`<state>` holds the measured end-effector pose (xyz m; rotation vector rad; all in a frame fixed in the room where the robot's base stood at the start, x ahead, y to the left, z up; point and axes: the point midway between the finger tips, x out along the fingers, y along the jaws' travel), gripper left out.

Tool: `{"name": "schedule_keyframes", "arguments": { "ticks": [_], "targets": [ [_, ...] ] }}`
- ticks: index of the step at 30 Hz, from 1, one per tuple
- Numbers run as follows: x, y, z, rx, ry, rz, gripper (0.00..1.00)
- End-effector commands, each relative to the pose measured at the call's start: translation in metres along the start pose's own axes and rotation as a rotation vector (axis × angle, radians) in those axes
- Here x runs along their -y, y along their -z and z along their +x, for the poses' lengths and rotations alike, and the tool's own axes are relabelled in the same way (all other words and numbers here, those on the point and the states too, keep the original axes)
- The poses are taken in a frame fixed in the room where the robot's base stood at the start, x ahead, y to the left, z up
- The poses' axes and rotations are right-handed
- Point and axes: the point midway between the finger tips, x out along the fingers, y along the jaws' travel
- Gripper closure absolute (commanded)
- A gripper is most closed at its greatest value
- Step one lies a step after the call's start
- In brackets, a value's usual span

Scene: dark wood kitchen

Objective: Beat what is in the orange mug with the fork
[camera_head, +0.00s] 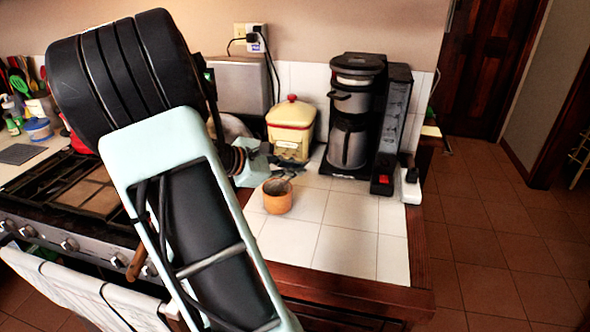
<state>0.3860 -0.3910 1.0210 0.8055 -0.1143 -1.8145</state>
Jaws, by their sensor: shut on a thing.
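The orange mug (278,199) stands upright on the white tiled counter, to the right of my arm. My gripper (288,171) is just above and behind the mug, small and partly hidden by my own arm. It is shut on the fork (282,179), of which only a thin part shows at the mug's mouth. Whether the fork touches the bottom cannot be told. What is in the mug is hard to make out.
The stove (80,200) is at left. Counter tiles (345,240) right and front of the mug are clear.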

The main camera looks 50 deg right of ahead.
Motion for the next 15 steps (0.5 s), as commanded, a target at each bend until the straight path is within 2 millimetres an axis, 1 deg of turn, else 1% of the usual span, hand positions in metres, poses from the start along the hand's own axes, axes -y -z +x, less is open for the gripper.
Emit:
{"name": "schedule_keyframes", "arguments": {
  "ticks": [7,15],
  "targets": [
    [-0.002,-0.002,-0.002,-0.001,-0.001,0.001,1.00],
    [-0.012,-0.020,-0.013,-0.001,-0.001,0.001,1.00]
  ]
}}
